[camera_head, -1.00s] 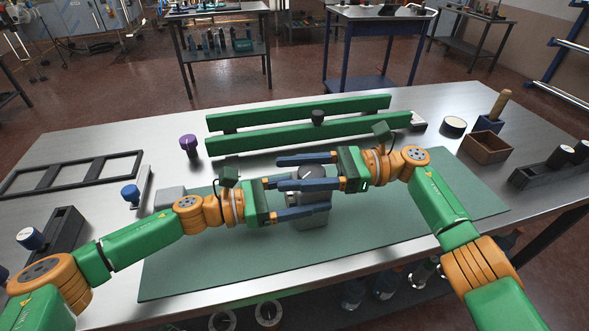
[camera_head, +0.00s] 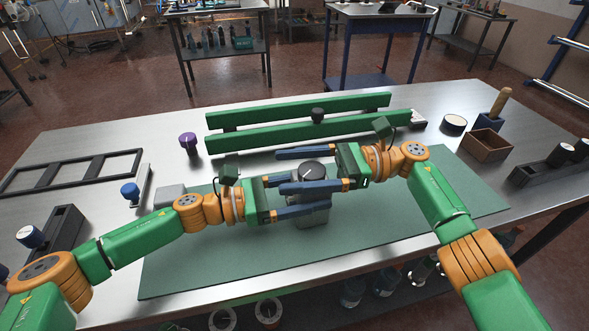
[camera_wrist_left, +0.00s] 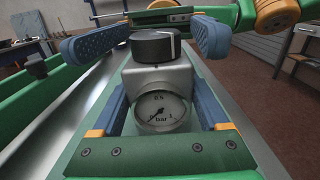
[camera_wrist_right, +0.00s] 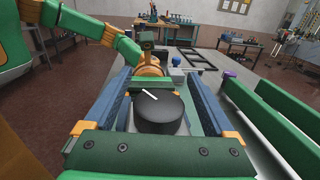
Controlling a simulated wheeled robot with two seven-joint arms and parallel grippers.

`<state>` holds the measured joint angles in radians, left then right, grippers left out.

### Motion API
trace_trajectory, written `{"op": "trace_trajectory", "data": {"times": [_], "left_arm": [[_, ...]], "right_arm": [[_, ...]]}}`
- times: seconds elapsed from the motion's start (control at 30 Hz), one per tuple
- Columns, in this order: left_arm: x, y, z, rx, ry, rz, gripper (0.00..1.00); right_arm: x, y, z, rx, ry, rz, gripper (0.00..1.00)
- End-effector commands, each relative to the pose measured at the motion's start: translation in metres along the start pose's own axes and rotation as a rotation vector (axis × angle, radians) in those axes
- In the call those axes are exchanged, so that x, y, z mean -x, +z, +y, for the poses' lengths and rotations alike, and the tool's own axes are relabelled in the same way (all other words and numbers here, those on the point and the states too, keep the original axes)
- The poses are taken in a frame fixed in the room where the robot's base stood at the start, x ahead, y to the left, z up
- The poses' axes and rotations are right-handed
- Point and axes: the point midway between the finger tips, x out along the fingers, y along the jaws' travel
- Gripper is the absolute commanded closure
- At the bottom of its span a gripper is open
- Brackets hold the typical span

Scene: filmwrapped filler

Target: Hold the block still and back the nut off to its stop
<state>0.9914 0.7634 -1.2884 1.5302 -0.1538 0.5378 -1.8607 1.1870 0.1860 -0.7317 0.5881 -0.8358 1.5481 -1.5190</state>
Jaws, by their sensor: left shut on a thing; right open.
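The block (camera_head: 314,217) is a grey body standing upright on the green mat; its round pressure gauge (camera_wrist_left: 161,108) shows in the left wrist view. The nut appears to be the black round knob (camera_head: 311,168) on top, with a white line on its top face in the right wrist view (camera_wrist_right: 158,112). My left gripper (camera_head: 314,198) is shut on the block, one finger on each side below the knob. My right gripper (camera_head: 280,170) is open, its fingers on either side of the knob with gaps. The far block side is hidden in the head view.
Green rails (camera_head: 300,137) with a small black knob run behind the work. The green mat (camera_head: 400,240) is clear in front. A purple-topped knob (camera_head: 188,143), a black frame (camera_head: 70,172) and a brown box (camera_head: 487,147) stand around the table.

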Motion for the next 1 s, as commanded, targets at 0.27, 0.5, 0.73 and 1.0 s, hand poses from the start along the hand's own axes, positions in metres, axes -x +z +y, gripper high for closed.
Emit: {"op": "trace_trajectory", "data": {"times": [0.27,0.5,0.73,1.0], "left_arm": [[0.0,0.0,0.001,0.0,0.002,0.0,0.99],[0.0,0.0,0.001,0.0,0.002,0.0,0.99],[0.0,0.0,0.001,0.0,0.003,0.0,0.99],[0.0,0.0,0.001,0.0,0.003,0.0,0.99]], "right_arm": [[0.0,0.065,0.0,0.006,-0.001,0.001,0.11],[0.0,0.096,0.0,0.001,-0.001,0.0,0.11],[0.0,0.097,0.0,-0.001,-0.001,0.0,0.11],[0.058,0.057,-0.013,0.009,-0.266,-0.081,0.11]]}}
